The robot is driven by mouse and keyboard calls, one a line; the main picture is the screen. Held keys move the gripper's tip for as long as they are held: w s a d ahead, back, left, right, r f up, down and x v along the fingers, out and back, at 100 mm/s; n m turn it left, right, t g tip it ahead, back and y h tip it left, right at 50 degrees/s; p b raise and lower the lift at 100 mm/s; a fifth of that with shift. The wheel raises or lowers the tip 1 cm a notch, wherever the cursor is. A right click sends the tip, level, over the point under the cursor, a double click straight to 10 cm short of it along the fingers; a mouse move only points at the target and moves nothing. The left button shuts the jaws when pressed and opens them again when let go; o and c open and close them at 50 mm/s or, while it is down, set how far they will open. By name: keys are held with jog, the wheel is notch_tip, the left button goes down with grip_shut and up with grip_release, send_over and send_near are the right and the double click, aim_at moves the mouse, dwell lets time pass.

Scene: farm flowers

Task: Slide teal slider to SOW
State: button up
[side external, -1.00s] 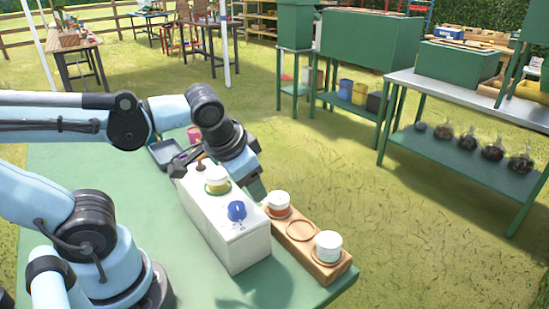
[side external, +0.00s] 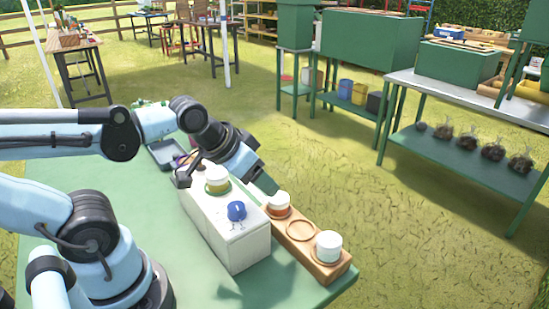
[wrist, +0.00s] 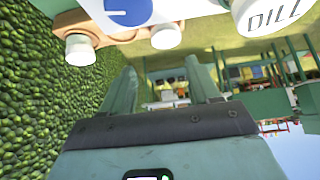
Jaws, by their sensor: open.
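A white box (side external: 228,243) stands on the green table. Its top carries a blue knob (side external: 236,210), a jar with a white lid (side external: 216,174) and a small dark knob at the far left end. I cannot make out a teal slider or the word SOW in either view; the box's far side is hidden in the side view. My gripper (side external: 268,186) is tilted down above the far side of the box, near an orange-banded jar (side external: 279,201). In the wrist view my gripper (wrist: 164,72) has its two green fingers apart with nothing between them.
A wooden rack (side external: 328,272) beside the box holds the orange-banded jar and another white-lidded jar (side external: 328,245), with an empty round place between. A grey tray (side external: 165,153) lies behind the box. A jar marked DILL (wrist: 268,16) shows in the wrist view. The table's front is clear.

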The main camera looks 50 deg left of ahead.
jog(key=shift+a+r, duration=0.1)
jog(key=shift+a, duration=0.05)
jog(key=c, duration=0.3)
jog(key=w+a+r+n+g+y, duration=0.1)
jog(key=w+a+r+n+g, duration=0.1)
jog(key=w+a+r+n, duration=0.3)
jog(key=a+r+n+g, duration=0.15)
jog(key=a+n, duration=0.25)
jog(key=a, duration=0.4)
jog(key=s+a+n+g+h, duration=0.1)
jog(key=a+n+g, duration=0.3)
jog(key=a+n, duration=0.85)
jog(key=a+f+m, duration=0.1)
jog(key=f, duration=0.3)
jog(key=a+f+m, duration=0.1)
jog(key=f, duration=0.3)
jog(key=a+f+m, duration=0.1)
jog(key=f, duration=0.2)
jog(key=shift+s+a+f+m, duration=0.15)
jog(key=shift+a+f+m, duration=0.1)
jog(key=shift+a+f, duration=0.15)
jog(key=shift+c, duration=0.3)
grip_shut()
